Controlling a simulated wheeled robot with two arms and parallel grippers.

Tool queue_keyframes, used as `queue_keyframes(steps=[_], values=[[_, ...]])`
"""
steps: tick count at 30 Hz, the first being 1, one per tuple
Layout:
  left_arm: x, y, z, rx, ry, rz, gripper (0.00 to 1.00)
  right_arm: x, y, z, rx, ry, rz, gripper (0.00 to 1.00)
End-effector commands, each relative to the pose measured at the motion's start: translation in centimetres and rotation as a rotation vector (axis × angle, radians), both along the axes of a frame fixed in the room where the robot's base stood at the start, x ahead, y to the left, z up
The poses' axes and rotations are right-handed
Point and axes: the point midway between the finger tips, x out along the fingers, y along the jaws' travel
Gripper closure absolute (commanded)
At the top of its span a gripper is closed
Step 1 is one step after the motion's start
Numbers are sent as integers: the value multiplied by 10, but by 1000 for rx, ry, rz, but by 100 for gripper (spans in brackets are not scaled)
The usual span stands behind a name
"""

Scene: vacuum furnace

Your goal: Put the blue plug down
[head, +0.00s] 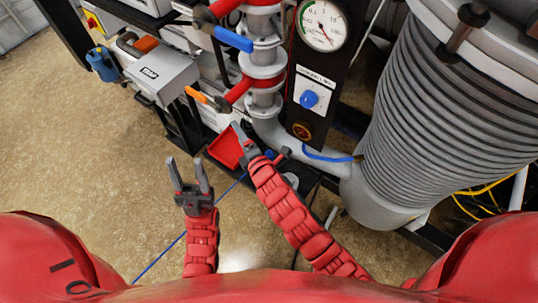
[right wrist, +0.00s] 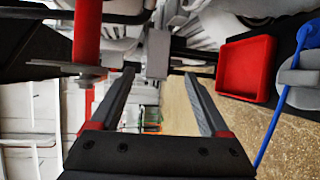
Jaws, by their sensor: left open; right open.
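A small blue piece (head: 270,153), possibly the blue plug, shows just right of my right gripper in the head view, partly hidden by that arm. In the right wrist view a blue end with a blue cable (right wrist: 304,36) is at the right edge, outside the fingers. I cannot tell exactly what it rests on. My right gripper (head: 243,136) is open beside the red tray; its fingers also show in the right wrist view (right wrist: 160,76) with nothing between them. My left gripper (head: 187,165) is open and empty above the floor, left of the tray.
The red tray (head: 222,151) looks empty and also shows in the right wrist view (right wrist: 221,68). Valve pipes (head: 264,75) with red and blue handles, a gauge panel (head: 312,80) and a ribbed grey vessel (head: 440,120) stand close on the right. The floor at left is clear.

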Motion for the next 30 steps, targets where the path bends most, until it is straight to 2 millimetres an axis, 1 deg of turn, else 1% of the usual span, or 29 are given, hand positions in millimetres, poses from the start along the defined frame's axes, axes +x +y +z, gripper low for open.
queue_keyframes(steps=[1,2,4,7,9,12,15,18,21,23,30], values=[[0,0,6,0,0,0,50,-4,7,-3,-121,15,6,20],[0,0,7,0,0,0,50,-6,8,-8,-207,28,5,20],[0,0,11,0,0,0,50,-13,5,-21,-412,64,4,20],[0,0,16,0,0,0,50,-28,-5,-32,-691,117,14,20],[0,0,20,0,0,0,50,-41,-14,-34,-867,155,26,20],[0,0,23,0,0,0,50,-59,-29,-36,-1077,216,47,20],[0,0,25,0,0,0,50,-74,-41,-33,-1218,264,67,20],[0,0,27,0,0,0,50,-83,-48,-31,-1298,295,81,20],[0,0,28,0,0,0,50,-84,-53,-33,-1329,309,86,20],[0,0,30,0,0,0,50,-80,-56,-38,-1334,317,85,20],[0,0,38,0,0,0,50,-50,-63,-69,-1331,316,85,20]])
